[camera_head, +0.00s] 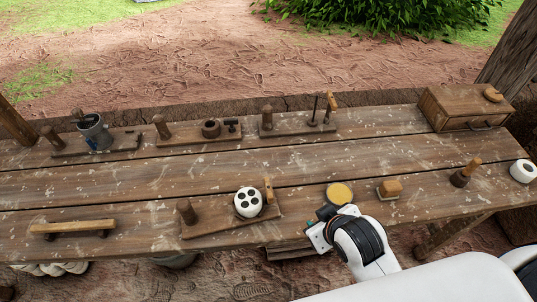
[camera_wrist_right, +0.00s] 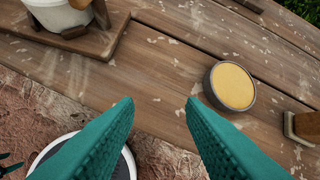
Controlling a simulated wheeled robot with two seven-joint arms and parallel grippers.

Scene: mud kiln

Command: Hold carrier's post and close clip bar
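A wooden carrier board (camera_head: 218,228) lies near the table's front edge. It bears a round brown post (camera_head: 187,211) at its left end, a white cylinder with dark holes (camera_head: 248,202), and a raised light wooden bar (camera_head: 269,189) at its right end, likely the clip bar. Part of this board (camera_wrist_right: 104,47) shows at top left of the right wrist view, with the white cylinder cut off by the frame. My right gripper (camera_head: 319,222) is right of the board, apart from it. Its teal fingers (camera_wrist_right: 160,104) are spread and empty. My left gripper is not in view.
A round tin with yellow content (camera_head: 340,193) sits close to my right gripper. A brush-like block (camera_head: 389,189) is right of it. Several other boards with posts stand behind, near a wooden box (camera_head: 464,108). A wooden-handled tool (camera_head: 73,227) lies front left. The table's middle is clear.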

